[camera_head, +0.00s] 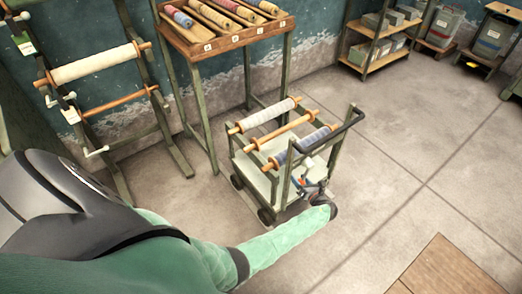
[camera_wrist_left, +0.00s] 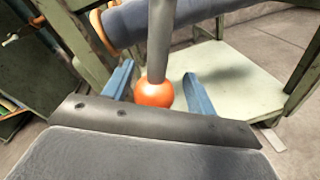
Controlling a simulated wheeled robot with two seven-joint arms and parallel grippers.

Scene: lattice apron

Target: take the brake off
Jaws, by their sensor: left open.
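A green cart (camera_head: 256,180) with rolls on its rails stands on the floor in the middle of the head view. In the left wrist view a grey lever (camera_wrist_left: 160,40) ends in an orange ball knob (camera_wrist_left: 153,93); I take it for the brake lever. My left gripper (camera_head: 313,188) is at the cart's near right end, below its handle. In the left wrist view its two blue fingers (camera_wrist_left: 158,78) are open, one on each side of the knob, with gaps visible. The knob's underside is hidden by the gripper body. My right gripper is out of view.
The cart's black push handle (camera_head: 340,128) rises above my left gripper. A blue-grey roll (camera_wrist_left: 190,14) and the pale lower deck (camera_wrist_left: 235,85) lie behind the lever. A roll table (camera_head: 232,42) and rack (camera_head: 95,68) stand left and behind.

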